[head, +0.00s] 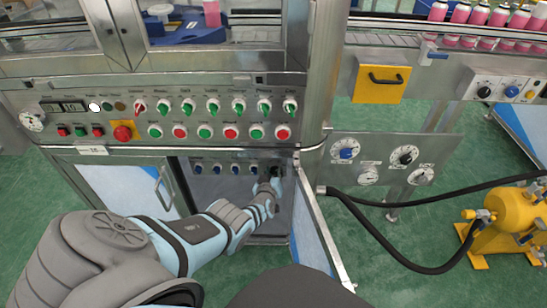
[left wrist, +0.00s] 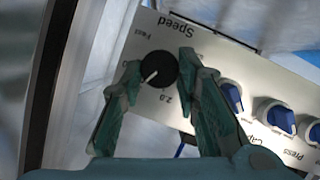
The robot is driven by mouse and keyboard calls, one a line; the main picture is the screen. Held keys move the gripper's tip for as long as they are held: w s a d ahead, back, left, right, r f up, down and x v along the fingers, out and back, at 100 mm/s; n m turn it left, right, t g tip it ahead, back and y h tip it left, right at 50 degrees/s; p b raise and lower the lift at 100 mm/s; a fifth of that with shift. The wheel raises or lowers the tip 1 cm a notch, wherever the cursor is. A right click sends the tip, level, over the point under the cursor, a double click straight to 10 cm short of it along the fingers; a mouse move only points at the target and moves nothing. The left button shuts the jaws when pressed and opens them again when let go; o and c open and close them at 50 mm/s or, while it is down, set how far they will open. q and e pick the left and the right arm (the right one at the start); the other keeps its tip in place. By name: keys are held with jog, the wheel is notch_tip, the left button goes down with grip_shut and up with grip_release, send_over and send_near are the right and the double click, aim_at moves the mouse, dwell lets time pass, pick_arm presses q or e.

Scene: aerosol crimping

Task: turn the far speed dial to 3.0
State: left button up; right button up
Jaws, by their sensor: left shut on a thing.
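The speed dial is a round black knob (left wrist: 158,68) with a white pointer line, on a pale panel marked "Speed", "Fast" and "2.0". The panel lettering is upside down in the left wrist view, and the pointer aims to the lower left there. My left gripper (left wrist: 152,84) has its two green fingers on either side of the knob, shut on it. In the head view my left gripper (head: 272,183) reaches into the open cabinet at the right end of a row of knobs and mostly hides the dial. My right gripper is not in view.
Blue knobs (left wrist: 232,97) sit beside the dial on the same panel. The open cabinet door (head: 318,235) stands just right of my left forearm. Above is a panel of buttons and switches (head: 209,131). A black hose (head: 385,240) and yellow tank (head: 500,225) are at the right.

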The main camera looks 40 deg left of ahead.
pick_arm(q)
jog(key=o, duration=1.2)
jog(key=shift+c, duration=0.2)
jog(key=shift+f, duration=0.1)
